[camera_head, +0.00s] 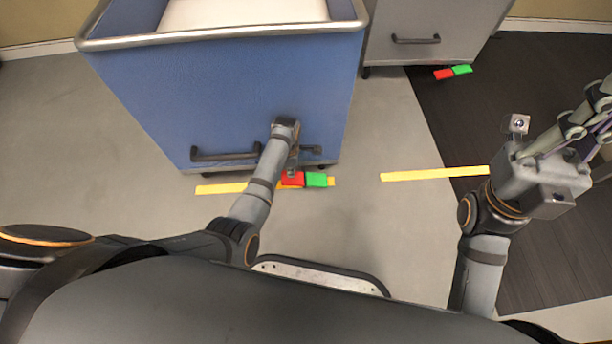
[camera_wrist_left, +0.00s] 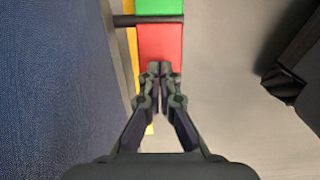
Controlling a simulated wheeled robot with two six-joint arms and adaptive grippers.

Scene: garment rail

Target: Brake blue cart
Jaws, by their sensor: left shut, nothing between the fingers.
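The blue cart (camera_head: 230,95) stands ahead of me with its blue front facing me. At its foot is a brake pedal with a red half (camera_head: 293,179) on the left and a green half (camera_head: 317,180) on the right. My left gripper (camera_head: 292,170) is shut and empty, pointing down at the red half. In the left wrist view, its closed fingertips (camera_wrist_left: 160,69) overlap the end of the red half (camera_wrist_left: 160,43), with the green half (camera_wrist_left: 159,6) beyond. I cannot tell whether they touch. My right gripper (camera_head: 604,100) is at the right edge, away from the cart, its fingertips partly out of frame.
A grey cart (camera_head: 404,20) with its own red and green pedal (camera_head: 453,72) stands behind to the right. Yellow floor strips (camera_head: 435,174) lie near the blue cart. A dark handle (camera_head: 225,154) runs low on its front. The floor between the carts and me is clear.

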